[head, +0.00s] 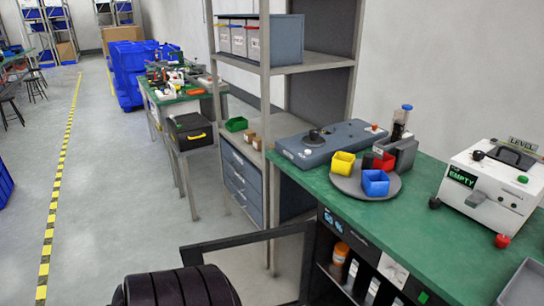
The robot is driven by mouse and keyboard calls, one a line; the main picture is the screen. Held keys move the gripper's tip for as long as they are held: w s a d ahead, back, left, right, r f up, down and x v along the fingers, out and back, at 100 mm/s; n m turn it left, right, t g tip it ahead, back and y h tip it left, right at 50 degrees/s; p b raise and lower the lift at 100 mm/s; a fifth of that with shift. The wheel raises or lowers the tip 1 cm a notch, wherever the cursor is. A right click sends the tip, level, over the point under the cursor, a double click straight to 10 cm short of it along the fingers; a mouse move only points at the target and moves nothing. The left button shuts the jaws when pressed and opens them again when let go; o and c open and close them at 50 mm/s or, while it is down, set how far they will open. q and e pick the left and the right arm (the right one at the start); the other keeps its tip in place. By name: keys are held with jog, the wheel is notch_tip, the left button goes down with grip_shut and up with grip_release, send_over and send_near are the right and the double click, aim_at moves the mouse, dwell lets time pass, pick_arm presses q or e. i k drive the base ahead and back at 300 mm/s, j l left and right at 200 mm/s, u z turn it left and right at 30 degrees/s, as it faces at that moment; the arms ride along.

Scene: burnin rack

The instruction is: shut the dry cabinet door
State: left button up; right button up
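The dry cabinet (352,237) is a black cabinet under the green-topped bench at the bottom right. Its front is open, with an orange-capped bottle (340,253) and several white-labelled dark items inside. Its door (248,239) has a dark frame and a see-through pane. The door stands wide open, reaching left from the cabinet's left side into the aisle. The lower part of the door is cut off by the picture edge and partly hidden behind a dark ribbed part. Neither of my grippers shows in the head view.
The green bench (440,225) carries a round grey tray (348,185) with coloured bins and a white tester (498,185). A grey shelf rack (310,70) with drawers (241,180) stands behind the door. The floor (120,190) to the left is clear, with a yellow-black line.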

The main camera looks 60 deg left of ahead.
aim_at(192, 255)
jog(key=k+j+z, duration=0.15)
jog(key=j, duration=0.3)
jog(key=k+j+z, duration=0.2)
jog(key=j, duration=0.2)
jog(key=k+j+z, duration=0.15)
jog(key=j, duration=0.3)
jog(key=k+j+z, duration=0.15)
jog(key=j, duration=0.2)
jog(key=k+j, duration=0.25)
jog(key=j, duration=0.2)
jog(key=k+j, duration=0.2)
jog(key=j, duration=0.25)
jog(key=k+j+z, duration=0.1)
jog(key=k+j, duration=0.15)
jog(key=j, duration=0.15)
jog(key=k+j, duration=0.25)
jog(key=j, duration=0.2)
jog(key=k+j, duration=0.25)
jog(key=j, duration=0.15)
jog(key=k+j+z, duration=0.1)
jog(key=k+j, duration=0.15)
jog(key=j, duration=0.2)
